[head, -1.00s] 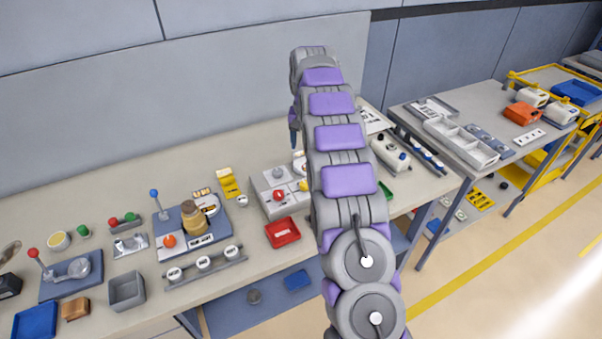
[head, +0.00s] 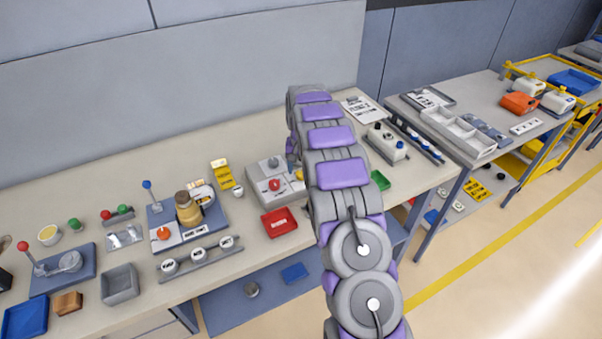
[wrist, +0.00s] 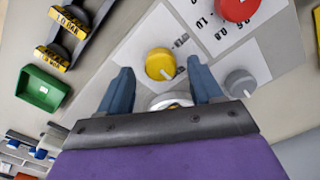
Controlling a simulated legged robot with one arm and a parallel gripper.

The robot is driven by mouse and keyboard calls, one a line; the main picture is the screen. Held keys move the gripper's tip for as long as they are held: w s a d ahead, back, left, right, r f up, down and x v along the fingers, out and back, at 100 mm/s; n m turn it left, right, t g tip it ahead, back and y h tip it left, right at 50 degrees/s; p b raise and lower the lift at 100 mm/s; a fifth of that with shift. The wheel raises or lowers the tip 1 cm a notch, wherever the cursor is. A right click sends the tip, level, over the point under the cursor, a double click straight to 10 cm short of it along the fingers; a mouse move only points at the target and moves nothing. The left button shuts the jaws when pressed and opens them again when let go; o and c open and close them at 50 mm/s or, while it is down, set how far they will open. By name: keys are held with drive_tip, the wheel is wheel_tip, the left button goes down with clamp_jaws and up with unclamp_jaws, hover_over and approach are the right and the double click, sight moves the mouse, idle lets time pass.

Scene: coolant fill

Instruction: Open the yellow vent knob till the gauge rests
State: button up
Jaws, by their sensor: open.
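The yellow vent knob (wrist: 160,64) sits on a white label plate in the wrist view, with a pale pointer mark on its lower right. My gripper (wrist: 158,70) is open, with one blue finger on each side of the knob in the picture; I cannot tell whether they touch it. A round pale-rimmed part (wrist: 170,100), perhaps the gauge, is mostly hidden by my gripper, and no reading shows.
A red knob (wrist: 237,8) and a grey knob (wrist: 240,83) are close by on the panel. A green tray (wrist: 42,88) and a dark rack with yellow labels (wrist: 70,20) lie to the left. A red tray (head: 279,222) stands before the box.

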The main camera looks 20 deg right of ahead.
drive_tip(key=shift+f, duration=0.95)
drive_tip(key=c, duration=1.1)
